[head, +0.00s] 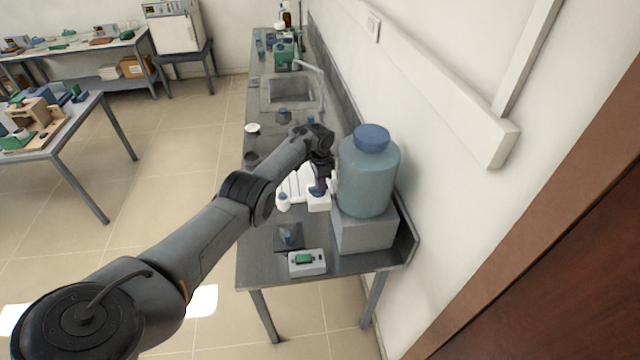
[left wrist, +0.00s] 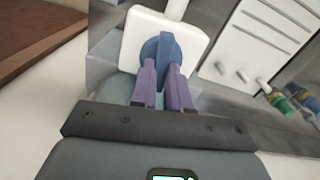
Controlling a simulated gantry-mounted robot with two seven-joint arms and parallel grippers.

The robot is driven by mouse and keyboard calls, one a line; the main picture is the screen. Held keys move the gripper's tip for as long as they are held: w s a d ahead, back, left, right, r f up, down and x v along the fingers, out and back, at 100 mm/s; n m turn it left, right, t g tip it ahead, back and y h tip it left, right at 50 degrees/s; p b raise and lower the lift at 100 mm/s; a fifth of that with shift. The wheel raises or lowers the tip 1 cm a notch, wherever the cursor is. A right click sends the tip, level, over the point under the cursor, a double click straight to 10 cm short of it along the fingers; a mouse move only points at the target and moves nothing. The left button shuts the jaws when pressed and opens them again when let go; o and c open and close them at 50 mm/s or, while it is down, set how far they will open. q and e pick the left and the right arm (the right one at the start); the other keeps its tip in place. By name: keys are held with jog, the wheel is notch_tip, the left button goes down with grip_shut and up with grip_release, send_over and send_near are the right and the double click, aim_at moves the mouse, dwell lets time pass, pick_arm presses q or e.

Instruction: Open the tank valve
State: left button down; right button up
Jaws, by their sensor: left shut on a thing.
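The tank (head: 368,175) is a blue-green bottle with a blue cap, standing upright on a grey block (head: 362,232) at the near right end of the bench. Beside its left side is a small white block (head: 318,203). In the left wrist view a blue valve handle (left wrist: 163,46) sits on a white body (left wrist: 137,30). My left gripper (head: 320,188), with purple fingers (left wrist: 164,84) in the left wrist view, is shut on the blue handle. The fingers hide the handle's lower part. My right gripper is not in view.
The grey bench (head: 262,262) runs along the wall. A white device with a green display (head: 306,262) and a dark square item (head: 288,237) lie near its front end. A sink (head: 290,90) is farther back. The wall is close behind the tank.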

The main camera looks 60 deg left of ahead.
pick_arm(q)
jog(key=shift+m, duration=0.8)
jog(key=c, duration=1.1)
grip_release()
jog(key=shift+r, duration=0.6)
notch_tip(320, 180, up, 10)
jog(key=p, duration=0.1)
jog(key=shift+f+p, duration=0.15)
jog(key=shift+p, duration=0.25)
